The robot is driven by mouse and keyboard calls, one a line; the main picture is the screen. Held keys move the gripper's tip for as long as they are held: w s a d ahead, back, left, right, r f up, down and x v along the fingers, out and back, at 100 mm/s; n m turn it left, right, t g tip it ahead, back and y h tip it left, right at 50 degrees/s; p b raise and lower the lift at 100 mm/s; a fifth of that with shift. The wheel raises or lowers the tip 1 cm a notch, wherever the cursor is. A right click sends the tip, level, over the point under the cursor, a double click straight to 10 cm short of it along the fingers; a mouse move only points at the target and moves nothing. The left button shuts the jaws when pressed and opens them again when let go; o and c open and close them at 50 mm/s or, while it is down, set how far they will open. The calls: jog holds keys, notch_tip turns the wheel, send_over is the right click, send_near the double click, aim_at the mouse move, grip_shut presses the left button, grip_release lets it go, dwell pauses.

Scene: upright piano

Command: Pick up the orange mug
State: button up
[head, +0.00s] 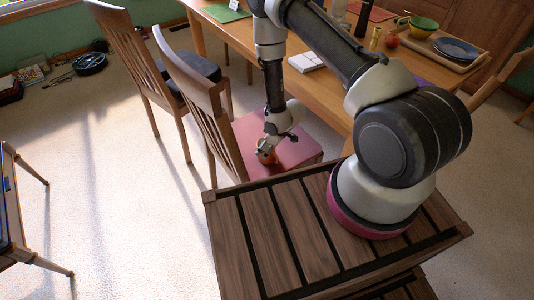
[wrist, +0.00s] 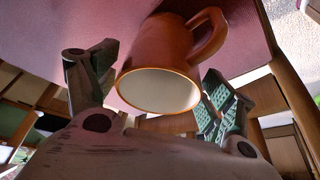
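The orange mug (wrist: 160,52) is on the pink seat (head: 295,146) of a wooden chair; in the head view the mug (head: 265,155) shows only partly below my gripper (head: 268,147). In the wrist view its pale open mouth faces the camera and its handle points up and to the right. My gripper (wrist: 158,82) is open, with one finger on each side of the mug. The left finger is close to the mug's side and the right finger is near its rim and handle. I cannot tell whether either finger touches it.
The chair's slatted back (head: 201,103) rises just left of my gripper. The wooden table (head: 310,85) behind carries a white book (head: 307,61), a tray (head: 449,48) with dishes and other items. Another chair (head: 137,75) stands further left. Open carpet lies at left.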

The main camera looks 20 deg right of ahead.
jog(key=c, duration=0.8)
jog(key=shift+c, duration=0.2)
jog(key=shift+r, duration=0.15)
